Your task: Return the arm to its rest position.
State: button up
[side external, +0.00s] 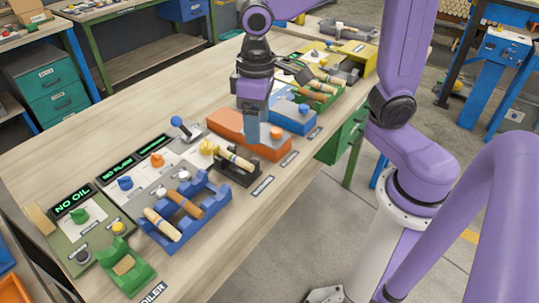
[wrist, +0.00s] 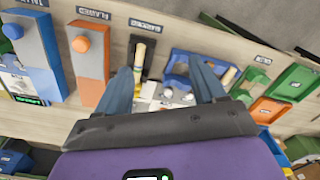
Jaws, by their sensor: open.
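My gripper (side external: 254,130) hangs from my purple arm above the workbench, beside the orange block (side external: 230,124) in the side view. In the wrist view my gripper (wrist: 165,78) shows two blue-grey fingers spread wide apart with nothing held between them. Beyond the fingertips stand a black holder (wrist: 141,66) with a turned wood piece and a blue rack (wrist: 180,60) with another piece. The side view shows the blue rack (side external: 166,237) holding wood pieces and the black holder (side external: 240,176) with one piece. The side view does not clearly separate the two fingers.
Control panels with knobs and green displays (side external: 72,198) line the bench. A green holder (side external: 130,270) stands at the near end. A blue block (side external: 292,118) and a yellow bin (side external: 362,58) lie farther along. The back-left bench top (side external: 110,120) is clear.

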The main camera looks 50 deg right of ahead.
jog(key=s+d+f+n, duration=0.1)
jog(key=s+d+n, duration=0.2)
jog(key=s, duration=0.5)
jog(key=s+d+f+n, duration=0.1)
jog(key=s+d+n, duration=0.2)
jog(key=s, duration=0.5)
jog(key=shift+d+f+n, duration=0.25)
jog(key=shift+d+n, duration=0.1)
jog(key=shift+n, duration=0.45)
jog(key=shift+w, duration=0.1)
